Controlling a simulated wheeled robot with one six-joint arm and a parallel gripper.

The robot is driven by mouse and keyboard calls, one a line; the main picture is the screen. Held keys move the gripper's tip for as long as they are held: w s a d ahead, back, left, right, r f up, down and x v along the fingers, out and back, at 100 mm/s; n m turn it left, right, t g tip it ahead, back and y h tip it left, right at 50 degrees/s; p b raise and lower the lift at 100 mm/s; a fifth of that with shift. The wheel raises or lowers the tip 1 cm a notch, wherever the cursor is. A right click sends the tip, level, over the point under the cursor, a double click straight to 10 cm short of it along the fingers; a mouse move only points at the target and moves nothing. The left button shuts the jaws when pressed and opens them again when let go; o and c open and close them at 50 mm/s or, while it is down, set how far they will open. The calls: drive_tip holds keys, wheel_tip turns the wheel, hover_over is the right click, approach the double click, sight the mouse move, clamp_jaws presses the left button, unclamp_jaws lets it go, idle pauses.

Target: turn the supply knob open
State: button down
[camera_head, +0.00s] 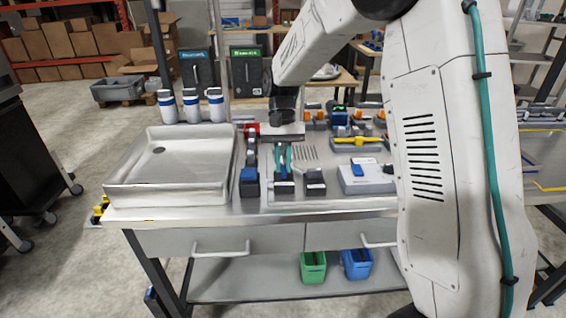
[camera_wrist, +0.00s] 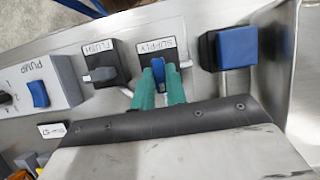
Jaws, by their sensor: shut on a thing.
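The supply knob (camera_wrist: 158,68) is a blue lever on a dark block with a white label reading SUPPLY (camera_wrist: 172,43). It shows in the wrist view between the two green fingers of my gripper (camera_wrist: 160,78), which are shut on it. In the head view my gripper (camera_head: 283,168) reaches down to the supply block (camera_head: 284,188) near the bench's front edge. The fingers partly hide the knob there, and its exact angle is hard to tell.
The FLUSH block (camera_wrist: 100,75) with a grey knob and the PUMP box (camera_wrist: 50,84) stand on one side. A block with a blue top (camera_wrist: 237,47) is close on the other. A steel sink (camera_head: 170,185) fills the bench's left.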

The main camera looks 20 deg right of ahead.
drive_tip(key=c, duration=1.4)
unclamp_jaws()
drive_tip(key=shift+c, duration=0.2)
drive_tip(key=a+v, duration=0.1)
drive_tip(key=v, duration=0.6)
drive_tip(key=shift+d+r, duration=0.45)
drive_tip(key=shift+d, duration=0.1)
drive_tip(key=shift+w, duration=0.15)
